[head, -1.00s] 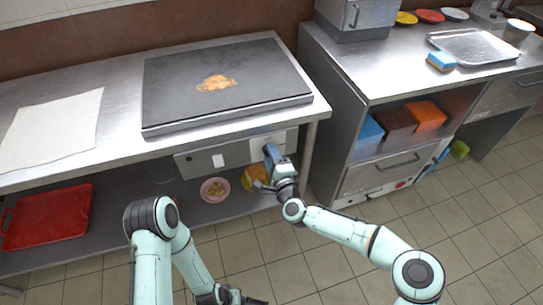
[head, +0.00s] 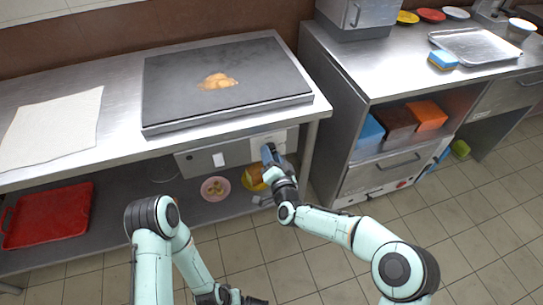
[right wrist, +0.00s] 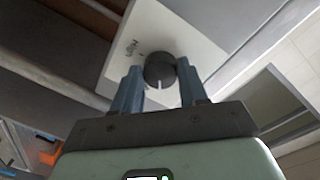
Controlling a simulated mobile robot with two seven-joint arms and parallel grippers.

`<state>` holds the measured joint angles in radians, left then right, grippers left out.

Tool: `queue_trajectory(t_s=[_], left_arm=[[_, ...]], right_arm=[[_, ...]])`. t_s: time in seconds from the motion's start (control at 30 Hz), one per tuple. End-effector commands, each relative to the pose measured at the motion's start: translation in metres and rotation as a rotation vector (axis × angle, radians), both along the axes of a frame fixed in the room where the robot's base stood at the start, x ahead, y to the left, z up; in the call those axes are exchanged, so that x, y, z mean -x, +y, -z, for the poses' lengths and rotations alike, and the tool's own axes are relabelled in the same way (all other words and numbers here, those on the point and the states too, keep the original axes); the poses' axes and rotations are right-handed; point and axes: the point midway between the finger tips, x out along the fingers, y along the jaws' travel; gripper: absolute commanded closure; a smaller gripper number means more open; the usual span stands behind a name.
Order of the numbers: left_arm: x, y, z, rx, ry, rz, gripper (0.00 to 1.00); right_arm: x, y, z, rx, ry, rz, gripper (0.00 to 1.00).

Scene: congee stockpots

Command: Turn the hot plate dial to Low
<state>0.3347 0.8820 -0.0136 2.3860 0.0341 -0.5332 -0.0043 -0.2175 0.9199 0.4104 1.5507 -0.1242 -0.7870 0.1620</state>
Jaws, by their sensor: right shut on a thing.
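The hot plate (head: 185,105) is a dark slab on the steel table, with a grey control panel (head: 200,162) under its front edge. In the right wrist view the round black dial (right wrist: 160,68) sits on a white plate (right wrist: 182,28) between my right gripper's (right wrist: 160,75) blue-grey fingers, which are shut on it. The dial's white mark points down in that view, towards the palm; small lettering at its left is unreadable. In the head view my right gripper (head: 270,153) hides the dial. My left gripper (head: 235,298) is partly cut off at the bottom edge; its jaw state is unclear.
Orange-brown food (head: 218,81) lies on the hot plate. A white cloth (head: 50,125) is at left. A red tray (head: 48,215) and a pink bowl (head: 215,189) are on the lower shelf. A steel cabinet (head: 380,178) stands close to the right of my right arm.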

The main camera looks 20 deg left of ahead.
Motion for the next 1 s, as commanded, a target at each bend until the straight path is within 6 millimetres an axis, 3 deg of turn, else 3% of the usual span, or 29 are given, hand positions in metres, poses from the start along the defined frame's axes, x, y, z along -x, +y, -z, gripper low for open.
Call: queue_trajectory(t_s=[1.0], left_arm=[[0.0069, 0.0009, 0.0054, 0.002, 0.023, -0.002, 0.57]], right_arm=[[-0.0014, -0.0016, 0.0017, 0.741, -0.502, 0.002, 0.88]])
